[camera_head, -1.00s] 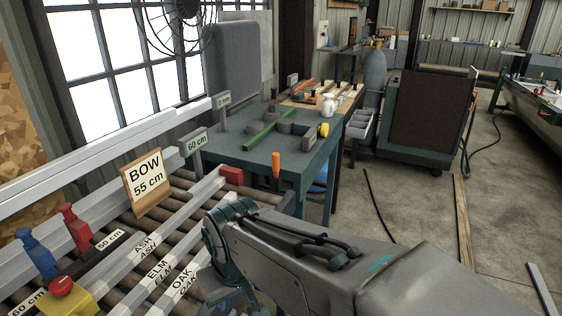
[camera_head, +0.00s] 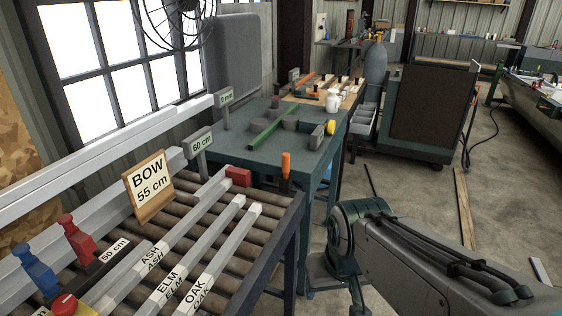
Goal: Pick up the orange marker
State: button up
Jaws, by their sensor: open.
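An upright tool with an orange top (camera_head: 285,166) and a dark lower part stands by the near edge of the green workbench, close to the roller table's far end. It may be the orange marker; I cannot tell for sure at this size. A long orange item (camera_head: 306,81) also lies at the bench's far end, too small to identify. My arm reaches in from the lower right, its visible end to the right of and nearer than the upright orange tool.
The roller table (camera_head: 262,222) holds pale bars labelled ASH, ELM and OAK, a BOW sign (camera_head: 149,186) and red and blue clamps. The green workbench (camera_head: 240,147) carries a yellow item (camera_head: 330,127) and a white jug (camera_head: 332,103).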

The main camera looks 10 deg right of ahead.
aim_at(286, 156)
jog(key=z, duration=0.45)
jog(key=k, duration=0.6)
jog(key=z, duration=1)
jog(key=k, duration=0.75)
jog(key=z, duration=0.4)
jog(key=i, duration=1.4)
jog(key=u, duration=0.4)
jog(key=i, duration=1.55)
jog(key=u, duration=0.9)
jog(key=i, duration=1.15)
jog(key=u, duration=1.95)
jog(key=i, duration=0.7)
jog(key=u, duration=0.6)
